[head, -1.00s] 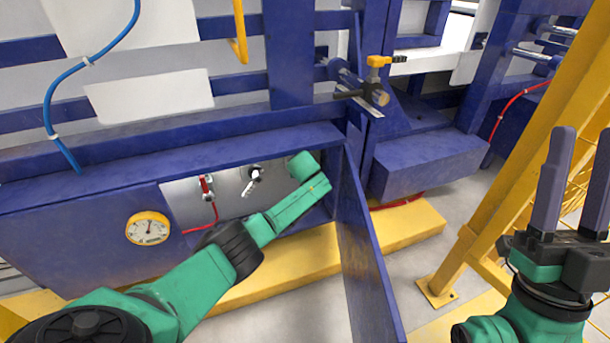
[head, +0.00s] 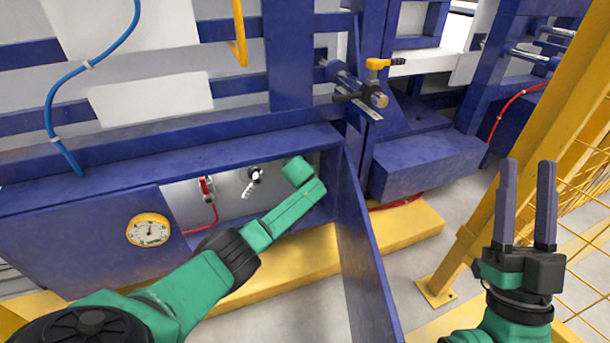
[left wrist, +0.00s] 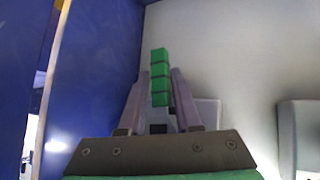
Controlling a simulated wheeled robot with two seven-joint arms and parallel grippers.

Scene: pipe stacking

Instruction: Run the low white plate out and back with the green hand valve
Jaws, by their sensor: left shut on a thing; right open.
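The green hand valve (left wrist: 160,76) shows in the left wrist view as an upright, ribbed green handle between the fingers of my left gripper (left wrist: 160,92), which is shut on it. In the head view my green left arm reaches into the blue recess; its gripper and the green valve are hidden there. A low white plate (head: 150,98) lies across the blue rails at the upper left, below a larger white plate (head: 125,28). My right gripper (head: 527,185) is open and empty, pointing up at the right, away from the machine.
In the recess are a red-handled valve (head: 206,188) and a white-handled valve (head: 252,180). A round yellow gauge (head: 149,230) sits to their left. A blue upright panel (head: 365,255) stands right of my left arm. A yellow post (head: 500,180) and mesh fence stand near my right gripper.

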